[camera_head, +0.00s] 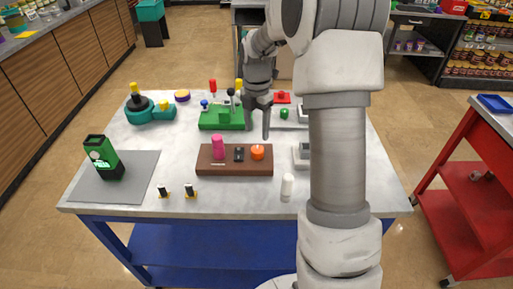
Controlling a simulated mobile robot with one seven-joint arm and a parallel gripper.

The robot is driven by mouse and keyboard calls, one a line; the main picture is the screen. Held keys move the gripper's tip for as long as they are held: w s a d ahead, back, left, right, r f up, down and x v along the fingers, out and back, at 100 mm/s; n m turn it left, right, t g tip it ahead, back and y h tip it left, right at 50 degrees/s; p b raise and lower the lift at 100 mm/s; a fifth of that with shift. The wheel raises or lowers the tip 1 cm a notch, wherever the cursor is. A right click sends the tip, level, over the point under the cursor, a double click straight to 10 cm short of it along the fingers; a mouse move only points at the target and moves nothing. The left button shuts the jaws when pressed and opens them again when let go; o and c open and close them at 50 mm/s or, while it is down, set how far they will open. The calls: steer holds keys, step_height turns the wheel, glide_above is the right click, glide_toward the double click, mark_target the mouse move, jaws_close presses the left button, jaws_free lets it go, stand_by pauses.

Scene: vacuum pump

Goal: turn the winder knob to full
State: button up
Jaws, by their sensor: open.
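A brown board (207,168) lies at the middle front of the grey table. It carries a pink upright cylinder (218,147), a small black piece (239,154) and a round orange knob (258,152). No part is labelled, so I cannot tell for certain which is the winder knob; the orange one is a round knob. My gripper (257,122) is open and empty, pointing down just behind and above the orange knob. It appears apart from it. My arm hides part of the table's right side.
A green block with levers (221,118) stands behind the board. A teal device (150,113) is at the back left. A green-black device (104,158) stands on a grey mat (130,187). A white bottle (287,187) stands front right. A red cart (470,185) is right.

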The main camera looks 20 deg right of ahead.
mark_target(257, 150)
step_height(257, 150, down, 8)
steer(key=shift+c, duration=0.3)
jaws_close()
